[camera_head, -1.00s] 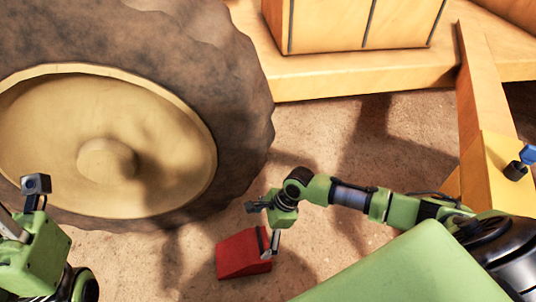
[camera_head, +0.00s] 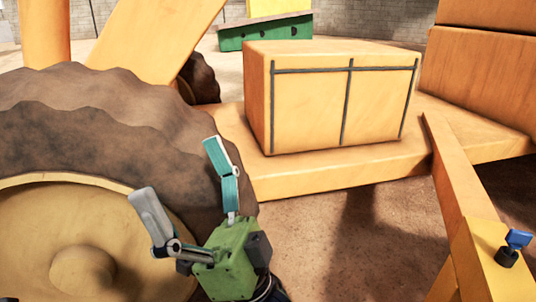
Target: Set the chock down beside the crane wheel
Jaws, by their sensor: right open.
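The crane wheel (camera_head: 110,130) fills the left side of the head view, with a dark brown, lumpy tyre and a pale yellow hub (camera_head: 80,265). My right gripper (camera_head: 176,168) is raised in front of the wheel's right part. Its two fingers are spread wide with nothing between them, and it hides part of the tyre and hub rim. The red chock is not in view now; the ground at the foot of the wheel lies below the picture. My left gripper is not in view.
An orange box (camera_head: 320,100) with dark straps sits on the crane's orange frame (camera_head: 330,172) to the right of the wheel. An orange outrigger beam (camera_head: 455,170) with a blue-handled fitting (camera_head: 510,247) stands at right. Bare brown ground (camera_head: 330,240) lies between.

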